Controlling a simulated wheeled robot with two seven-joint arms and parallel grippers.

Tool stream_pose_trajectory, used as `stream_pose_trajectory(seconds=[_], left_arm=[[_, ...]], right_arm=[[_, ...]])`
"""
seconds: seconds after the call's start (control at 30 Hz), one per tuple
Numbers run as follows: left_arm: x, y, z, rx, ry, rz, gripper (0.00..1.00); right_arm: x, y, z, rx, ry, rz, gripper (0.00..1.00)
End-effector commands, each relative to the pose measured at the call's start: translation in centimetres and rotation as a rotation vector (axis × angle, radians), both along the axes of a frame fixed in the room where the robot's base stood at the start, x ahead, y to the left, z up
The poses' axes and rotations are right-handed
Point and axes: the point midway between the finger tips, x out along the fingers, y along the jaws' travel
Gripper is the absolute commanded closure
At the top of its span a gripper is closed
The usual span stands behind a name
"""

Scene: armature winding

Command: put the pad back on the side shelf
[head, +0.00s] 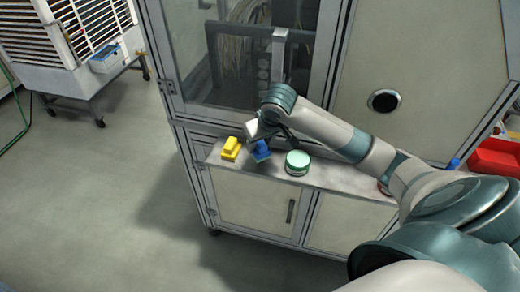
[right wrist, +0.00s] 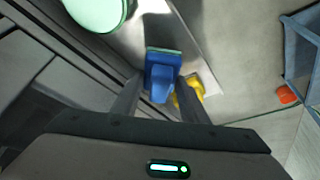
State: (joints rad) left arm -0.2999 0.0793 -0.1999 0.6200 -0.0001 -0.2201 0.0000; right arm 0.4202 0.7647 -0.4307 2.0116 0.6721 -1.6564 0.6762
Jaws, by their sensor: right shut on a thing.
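The pad (head: 260,153) is a blue block with a handle, and a green layer shows along one edge of it in the right wrist view (right wrist: 162,65). My right gripper (head: 263,142) is shut on its handle, between the two fingers in the right wrist view (right wrist: 160,96). The pad is over the left part of the grey side shelf (head: 335,178), between a yellow block and a round green-lidded container. I cannot tell whether its underside touches the shelf. My left gripper is not in view.
The yellow block (head: 231,148) is close to the pad's left, and the green-lidded container (head: 297,162) stands to its right. The cabinet's glass door (head: 240,60) rises behind the shelf. A red bin (head: 495,158) is at the far right. Open floor (head: 110,190) lies left.

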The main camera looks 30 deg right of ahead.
Motion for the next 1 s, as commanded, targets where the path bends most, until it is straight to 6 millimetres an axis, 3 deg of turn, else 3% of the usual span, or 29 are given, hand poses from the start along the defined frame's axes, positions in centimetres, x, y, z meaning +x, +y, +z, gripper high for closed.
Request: stream_pose_trajectory(seconds=[0.23, 0.43, 0.83, 0.87, 0.9, 1.0], left_arm=[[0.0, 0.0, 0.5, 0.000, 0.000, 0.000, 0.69], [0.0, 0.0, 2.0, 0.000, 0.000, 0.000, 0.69], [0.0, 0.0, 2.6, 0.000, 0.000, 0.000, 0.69], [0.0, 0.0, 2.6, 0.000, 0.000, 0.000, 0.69], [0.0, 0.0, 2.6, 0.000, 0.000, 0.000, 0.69], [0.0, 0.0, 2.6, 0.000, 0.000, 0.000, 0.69]], right_arm=[[-0.1, 0.0, -0.6, -0.001, 0.002, 0.000, 0.87], [-0.2, 0.0, -3.1, 0.000, 0.005, -0.001, 0.87], [0.2, -0.3, -3.9, 0.000, 0.000, 0.000, 0.87], [0.2, -0.3, -3.9, 0.000, 0.000, 0.000, 0.55], [0.2, -0.3, -3.9, 0.000, 0.000, 0.000, 0.46], [0.2, -0.3, -3.9, 0.000, 0.000, 0.000, 0.42]])
